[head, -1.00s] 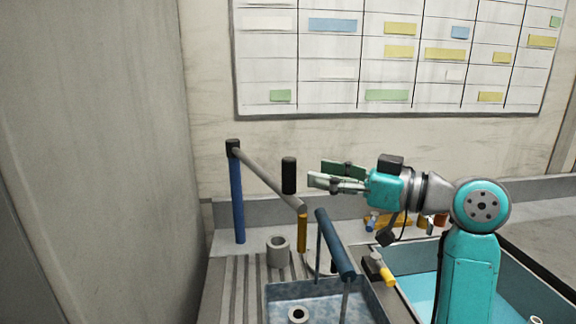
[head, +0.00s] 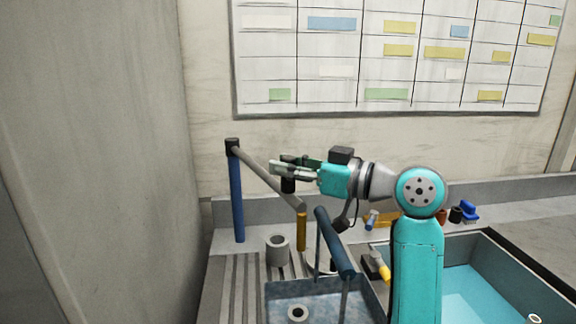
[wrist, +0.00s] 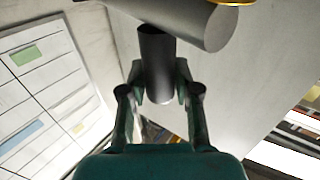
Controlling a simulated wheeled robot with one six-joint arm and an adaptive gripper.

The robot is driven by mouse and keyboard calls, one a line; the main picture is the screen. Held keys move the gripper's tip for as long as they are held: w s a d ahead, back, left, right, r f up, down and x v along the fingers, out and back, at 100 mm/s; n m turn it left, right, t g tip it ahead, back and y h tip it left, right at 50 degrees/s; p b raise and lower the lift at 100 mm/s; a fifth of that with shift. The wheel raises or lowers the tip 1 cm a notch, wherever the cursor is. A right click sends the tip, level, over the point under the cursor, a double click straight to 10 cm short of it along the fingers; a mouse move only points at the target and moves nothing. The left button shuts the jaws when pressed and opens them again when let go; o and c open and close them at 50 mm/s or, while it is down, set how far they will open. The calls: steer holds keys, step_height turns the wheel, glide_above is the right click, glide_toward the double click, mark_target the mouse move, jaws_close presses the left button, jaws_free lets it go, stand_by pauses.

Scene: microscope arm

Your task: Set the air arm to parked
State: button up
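The air arm has a blue upright post (head: 238,200) at the left of the head view, with a grey boom (head: 270,180) slanting down to the right from its black top joint. A yellow piece (head: 301,232) hangs at the boom's end. The black handle (head: 288,187) stands near the boom, its upper part hidden behind my fingers. My gripper (head: 280,164) is at the handle's height. In the wrist view, the handle (wrist: 156,60) lies between the two fingers of my gripper (wrist: 159,82), which are apart with narrow gaps beside it. The boom (wrist: 195,20) crosses beyond the handle.
A sink (head: 520,275) with water is at right. Small tools, including a yellow-handled one (head: 380,268), lie on the counter. A wall chart (head: 390,60) hangs behind.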

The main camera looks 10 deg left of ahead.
jaws_close()
steer(key=s+a+m+t, duration=0.1)
steer(key=s+a, duration=0.5)
steer(key=a, duration=0.6)
steer(key=shift+t+h, duration=0.4)
steer(key=shift+t, duration=0.1)
steer(key=o, duration=0.7)
jaws_free()
steer(key=shift+a, duration=0.1)
